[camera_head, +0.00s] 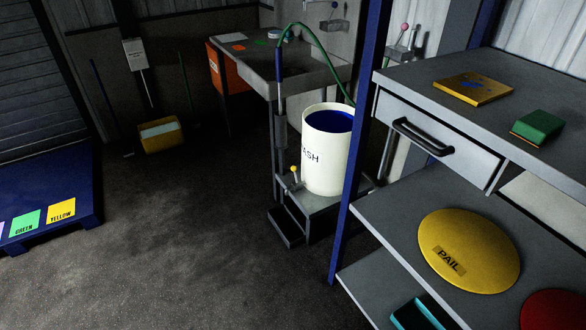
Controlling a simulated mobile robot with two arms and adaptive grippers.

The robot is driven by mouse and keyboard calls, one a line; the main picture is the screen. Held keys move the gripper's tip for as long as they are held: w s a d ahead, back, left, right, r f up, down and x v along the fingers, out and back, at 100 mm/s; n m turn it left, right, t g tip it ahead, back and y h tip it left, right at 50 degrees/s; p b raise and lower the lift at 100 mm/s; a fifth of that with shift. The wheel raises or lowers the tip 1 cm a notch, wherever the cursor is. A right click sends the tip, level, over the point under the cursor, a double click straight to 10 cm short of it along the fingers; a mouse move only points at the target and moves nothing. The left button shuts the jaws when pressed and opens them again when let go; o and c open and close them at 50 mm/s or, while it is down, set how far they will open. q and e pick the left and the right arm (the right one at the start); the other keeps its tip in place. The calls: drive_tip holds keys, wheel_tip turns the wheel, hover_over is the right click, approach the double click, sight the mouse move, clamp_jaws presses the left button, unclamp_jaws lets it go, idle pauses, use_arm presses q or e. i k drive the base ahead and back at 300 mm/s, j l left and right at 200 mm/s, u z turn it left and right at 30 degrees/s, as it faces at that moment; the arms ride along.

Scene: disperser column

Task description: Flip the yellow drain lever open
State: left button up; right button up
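A small lever with a yellow knob (293,169) stands at the lower left side of a white wash bucket (326,165). Its stem looks close to upright, but it is too small to tell its exact setting. The bucket holds something dark blue and sits on a grey stand (322,215). A dark tray (286,227) sits low in front of the stand, below the lever. Neither of my grippers is in view.
A blue-posted shelf (360,130) stands close on the right, with a drawer and a yellow pail lid (468,250). A grey sink bench (275,65) is behind the bucket. A blue platform (60,190) is at left. The floor between is clear.

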sight(294, 167)
drive_tip(key=i+j, duration=0.45)
drive_tip(key=i+j+u, duration=0.1)
drive_tip(key=i+j, duration=0.3)
drive_tip(key=i, duration=0.15)
drive_tip(key=i+j+u, duration=0.1)
drive_tip(key=i+j, duration=0.65)
drive_tip(key=i, duration=0.25)
